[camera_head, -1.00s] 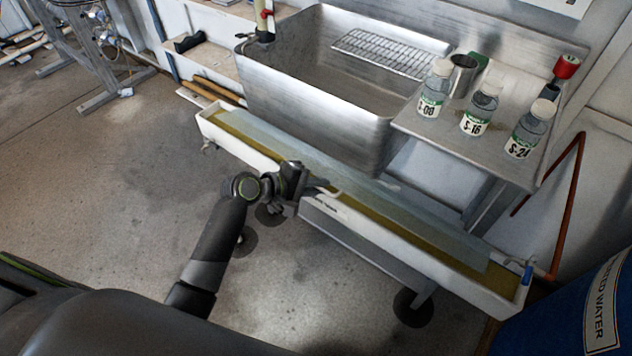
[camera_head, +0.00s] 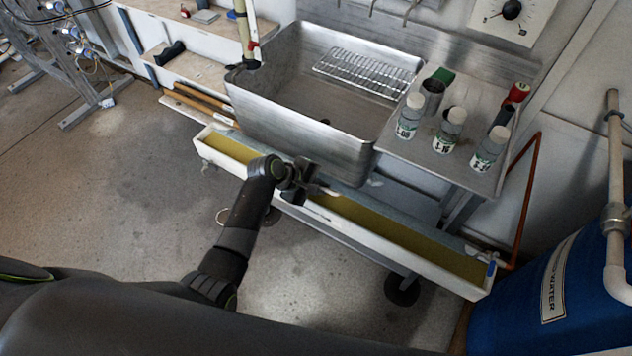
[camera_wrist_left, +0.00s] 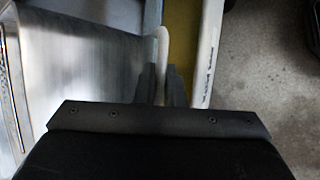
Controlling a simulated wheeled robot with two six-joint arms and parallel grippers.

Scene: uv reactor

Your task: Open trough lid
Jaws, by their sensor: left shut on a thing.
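My left gripper (camera_head: 322,190) is over the middle of the trough, shut on the lid's pale handle (camera_wrist_left: 163,48). In the left wrist view the handle stands between the two fingers (camera_wrist_left: 163,78). The far part of the lid is partly hidden by my gripper. My right gripper is not in view.
A steel sink (camera_head: 270,110) stands right behind the trough. A blue barrel (camera_head: 590,275) is at the right end. The floor (camera_head: 130,200) to the left is clear.

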